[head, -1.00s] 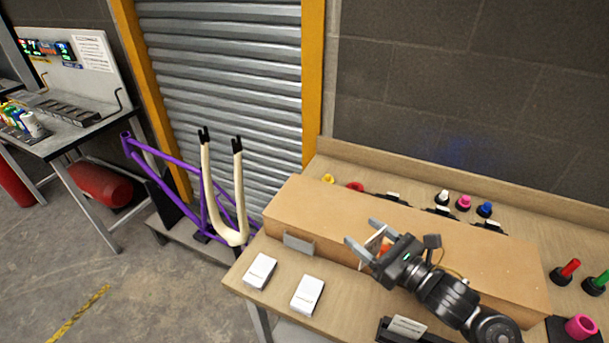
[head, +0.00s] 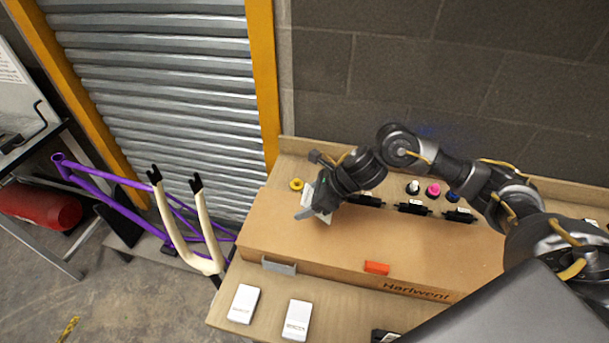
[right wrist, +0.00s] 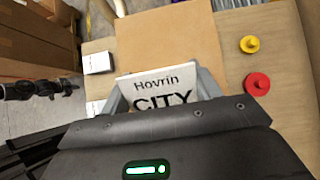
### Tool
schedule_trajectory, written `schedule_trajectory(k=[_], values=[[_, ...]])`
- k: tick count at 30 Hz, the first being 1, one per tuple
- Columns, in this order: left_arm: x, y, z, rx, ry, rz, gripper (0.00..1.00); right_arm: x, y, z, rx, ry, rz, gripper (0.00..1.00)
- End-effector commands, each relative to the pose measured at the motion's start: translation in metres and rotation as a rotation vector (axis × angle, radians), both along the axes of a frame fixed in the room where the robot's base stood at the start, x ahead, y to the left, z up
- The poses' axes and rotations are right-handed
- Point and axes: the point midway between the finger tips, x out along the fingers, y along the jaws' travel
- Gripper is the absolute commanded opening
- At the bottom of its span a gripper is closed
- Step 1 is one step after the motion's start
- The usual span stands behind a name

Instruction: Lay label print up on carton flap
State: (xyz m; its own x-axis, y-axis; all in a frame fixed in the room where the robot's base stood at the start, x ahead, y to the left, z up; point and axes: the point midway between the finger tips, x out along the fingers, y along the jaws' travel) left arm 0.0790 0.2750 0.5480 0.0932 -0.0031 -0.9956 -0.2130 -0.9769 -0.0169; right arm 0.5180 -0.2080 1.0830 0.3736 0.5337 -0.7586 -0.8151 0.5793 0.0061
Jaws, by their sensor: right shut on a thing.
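My right gripper (head: 318,212) is shut on a white label (right wrist: 160,90), over the left part of the long brown carton (head: 350,240). In the right wrist view the label's black print, "Hovrin CITY", faces the camera. It is held between the two grey fingers, with the carton's bare brown top (right wrist: 170,45) beyond it. I cannot tell whether the label touches the carton. A dark jointed arm, probably my left, shows at the left edge of the right wrist view; its fingers are too small to read.
An orange block (head: 376,267) sits at the carton's front edge, with a grey bracket (head: 279,266) to its left. Two white boxes (head: 243,304) (head: 297,320) lie in front. A yellow ring (head: 296,184) and several coloured pegs stand behind. A purple bike frame (head: 100,185) stands left.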

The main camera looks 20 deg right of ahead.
Motion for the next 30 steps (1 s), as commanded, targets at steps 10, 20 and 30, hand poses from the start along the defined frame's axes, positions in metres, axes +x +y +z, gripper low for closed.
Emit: schedule_trajectory(k=[10,20,30], values=[[-0.010,0.001,0.003,0.001,0.013,0.000,0.00,0.005,-0.020,0.001,-0.037,0.028,-0.029,0.41],[-0.012,0.001,-0.007,0.002,0.017,0.000,0.00,0.004,-0.020,-0.013,-0.035,0.027,-0.029,0.41],[-0.003,0.000,-0.029,0.000,0.004,0.000,0.00,0.004,-0.020,-0.047,-0.035,0.027,-0.027,0.41]])
